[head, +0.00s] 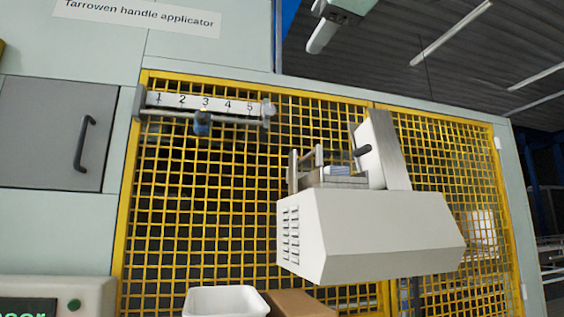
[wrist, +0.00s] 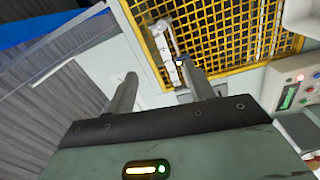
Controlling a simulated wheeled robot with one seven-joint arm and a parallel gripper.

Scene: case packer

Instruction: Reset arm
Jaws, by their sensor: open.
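My gripper (wrist: 158,70) is open in the wrist view, with its two grey fingers apart and nothing between them. Part of it (head: 322,32) shows at the top of the head view, cut off by the picture edge. It hangs in the air, above and to the right of a numbered scale (head: 205,102) on the yellow mesh guard. The scale also shows beyond the fingertips in the wrist view (wrist: 160,42).
The yellow mesh guard (head: 230,190) fills the middle. A white machine housing (head: 370,235) with a bracket on top stands right of centre. A white tray (head: 228,303) and a brown box (head: 298,304) are at the bottom. A grey door with a black handle (head: 84,143) is at left.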

